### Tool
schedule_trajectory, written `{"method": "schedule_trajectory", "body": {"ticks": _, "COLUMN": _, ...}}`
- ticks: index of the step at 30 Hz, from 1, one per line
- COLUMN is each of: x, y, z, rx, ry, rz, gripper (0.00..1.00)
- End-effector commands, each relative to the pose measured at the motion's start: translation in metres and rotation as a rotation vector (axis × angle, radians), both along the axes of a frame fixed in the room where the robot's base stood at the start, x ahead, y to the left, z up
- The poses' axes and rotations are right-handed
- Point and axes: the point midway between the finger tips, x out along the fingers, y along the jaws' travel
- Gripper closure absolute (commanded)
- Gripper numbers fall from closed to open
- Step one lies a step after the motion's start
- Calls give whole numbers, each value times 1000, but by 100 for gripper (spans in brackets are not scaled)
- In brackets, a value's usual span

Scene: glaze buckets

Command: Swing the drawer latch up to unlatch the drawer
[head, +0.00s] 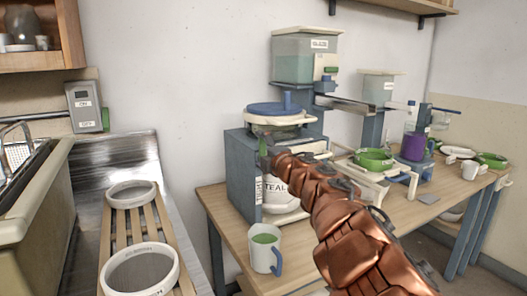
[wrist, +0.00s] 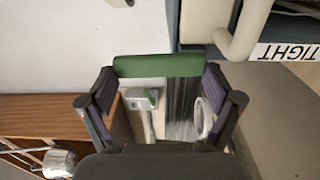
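A green bar, apparently the latch (head: 263,144), shows at the upper front of the blue-grey cabinet (head: 240,170). In the wrist view the green bar (wrist: 157,66) lies crosswise just at my fingertips. My gripper (head: 268,162) is at the cabinet's front, close to the green bar. In the wrist view my gripper (wrist: 160,80) has its two dark fingers wide apart, near the bar's two ends. I cannot tell whether they touch it. The drawer front is largely hidden behind my arm in the head view.
A pale curved handle (wrist: 240,38) is right of the green bar, near a "TIGHT" label (wrist: 286,52). A white bucket labelled TEAL (head: 279,198) is at the cabinet front. A mug (head: 264,252) stands on the wooden table (head: 228,222). Green bowls and a purple cup (head: 413,147) stand further right.

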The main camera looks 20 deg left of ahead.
Motion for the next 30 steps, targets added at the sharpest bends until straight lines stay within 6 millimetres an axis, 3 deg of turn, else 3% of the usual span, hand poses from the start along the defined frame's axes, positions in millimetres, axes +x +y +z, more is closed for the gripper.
{"method": "schedule_trajectory", "body": {"ticks": 3, "x": -1, "y": 2, "z": -4, "rx": -6, "ry": 0, "rz": 4, "gripper": 0}}
{"method": "schedule_trajectory", "body": {"ticks": 17, "x": -3, "y": -3, "z": -1, "rx": -3, "ry": 0, "rz": 2, "gripper": 0}}
{"method": "schedule_trajectory", "body": {"ticks": 30, "x": -25, "y": -29, "z": -1, "rx": -4, "ry": 0, "rz": -2, "gripper": 0}}
